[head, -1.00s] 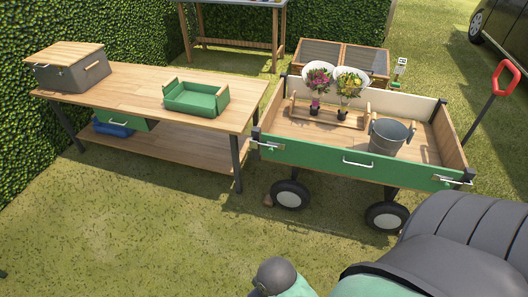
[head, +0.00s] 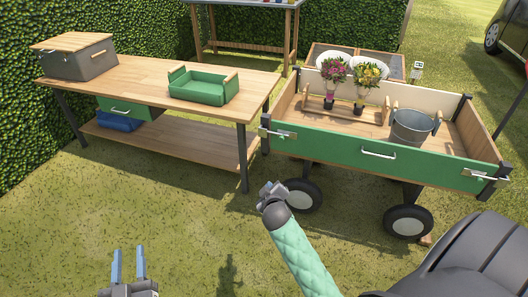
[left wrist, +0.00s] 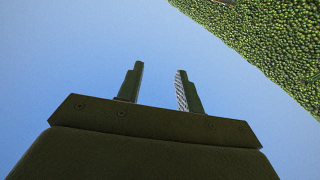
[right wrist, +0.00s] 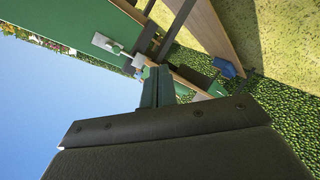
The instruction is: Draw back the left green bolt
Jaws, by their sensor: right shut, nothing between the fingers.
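The left bolt (head: 278,133) is a silvery bar at the left end of the wagon's green front board (head: 335,150). It also shows in the right wrist view (right wrist: 108,44), ahead of the fingers. My right gripper (head: 268,188) is below the bolt in the head view, apart from it. Its fingers are together and empty in the right wrist view (right wrist: 157,86). My left gripper (head: 129,266) is low over the grass at the left, fingers pointing up. In the left wrist view (left wrist: 157,85) its fingers are apart with only sky between them.
The wagon holds a metal bucket (head: 412,127) and flowers in a wooden rack. A second bolt (head: 486,176) is at the board's right end. A wooden workbench (head: 140,82) with a green tray (head: 203,92) stands left of the wagon. Grass in front is open.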

